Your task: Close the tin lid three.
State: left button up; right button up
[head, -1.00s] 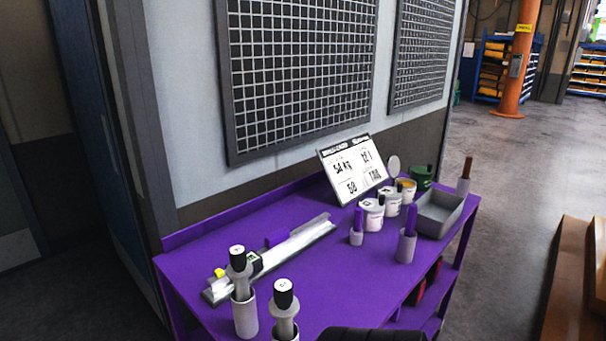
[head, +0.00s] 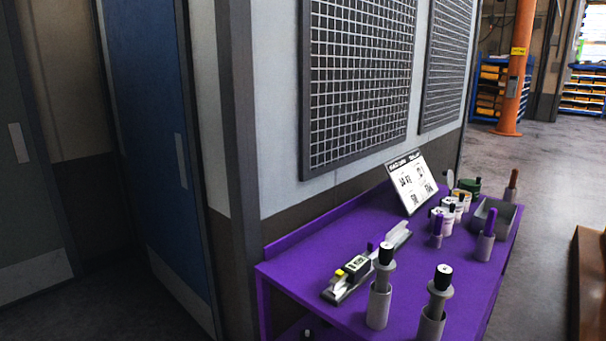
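A short row of small pale tins stands toward the far right of the purple bench. The nearest white tin (head: 447,216) and the one behind it (head: 456,208) look covered, with dark knobs or handles near them. A further tin (head: 464,196) shows a yellowish top, and a round grey lid (head: 449,180) stands raised beside it, so this tin looks open. A green tin (head: 471,186) stands behind. The tins overlap, and I cannot read any numbers on them. Neither of my grippers is in view.
The purple bench (head: 310,270) stands against a wall. On it are a sign (head: 411,182), a grey tray (head: 505,217), a metal rail with a yellow-and-black block (head: 353,268), and black-capped tools in holders (head: 379,305) at the front.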

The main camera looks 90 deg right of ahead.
aim_at(449, 179)
jog(key=i+l+z, duration=0.1)
jog(key=i+z, duration=0.3)
jog(key=i+j+z, duration=0.1)
jog(key=i+z, duration=0.3)
jog(key=i+j+z, duration=0.15)
jog(key=i+z, duration=0.25)
